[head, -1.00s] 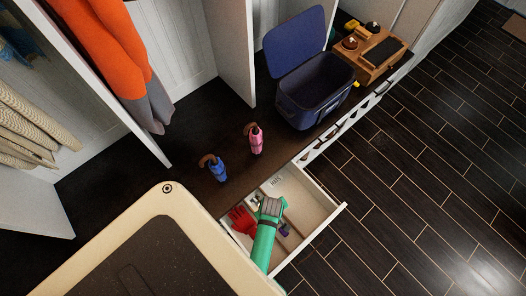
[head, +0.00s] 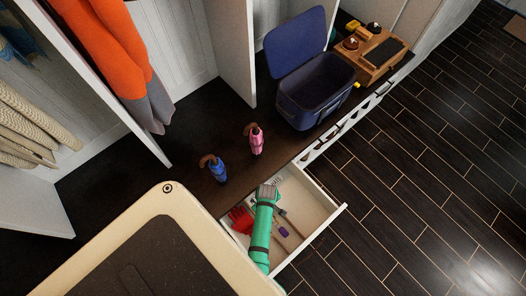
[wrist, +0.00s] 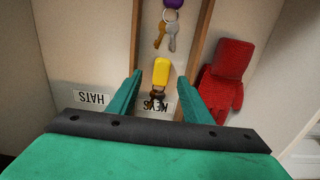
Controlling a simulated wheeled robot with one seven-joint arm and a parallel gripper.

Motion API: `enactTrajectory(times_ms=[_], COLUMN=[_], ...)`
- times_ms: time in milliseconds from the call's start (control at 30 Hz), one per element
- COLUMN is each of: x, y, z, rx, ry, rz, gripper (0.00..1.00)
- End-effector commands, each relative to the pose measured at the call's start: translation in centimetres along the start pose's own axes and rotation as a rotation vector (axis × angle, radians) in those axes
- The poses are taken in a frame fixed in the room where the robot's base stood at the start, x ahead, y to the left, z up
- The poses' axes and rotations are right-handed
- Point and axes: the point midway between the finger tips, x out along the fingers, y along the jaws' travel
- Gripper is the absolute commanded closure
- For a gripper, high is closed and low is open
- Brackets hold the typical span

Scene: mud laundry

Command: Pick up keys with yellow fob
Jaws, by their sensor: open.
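The yellow fob (wrist: 161,72) lies in the narrow middle compartment of the open drawer, with its dark keys (wrist: 157,99) just below it in the wrist view. My gripper (wrist: 160,78) is open, with one green finger on each side of the yellow fob in that view; I cannot tell how high above it the fingertips are. In the head view my gripper (head: 267,192) is over the drawer's inner end and hides the yellow fob. A purple fob (wrist: 173,4) with keys (wrist: 166,35) lies farther along the same compartment.
Wooden dividers (wrist: 198,42) bound the compartment. Red gloves (wrist: 224,85) lie in the compartment to the right. HATS (wrist: 90,98) and KEYS (wrist: 155,107) labels show.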

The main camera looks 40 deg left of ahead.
Motion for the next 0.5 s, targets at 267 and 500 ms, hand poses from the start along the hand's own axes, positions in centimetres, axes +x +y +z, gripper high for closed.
enactTrajectory(times_ms=[267, 500], x=[3.2, 3.6], y=[-0.1, -0.1], z=[-0.1, 0.0], rx=[0.004, 0.005], ry=[-0.001, 0.0], rz=[-0.001, 0.0], gripper=[0.55, 0.55])
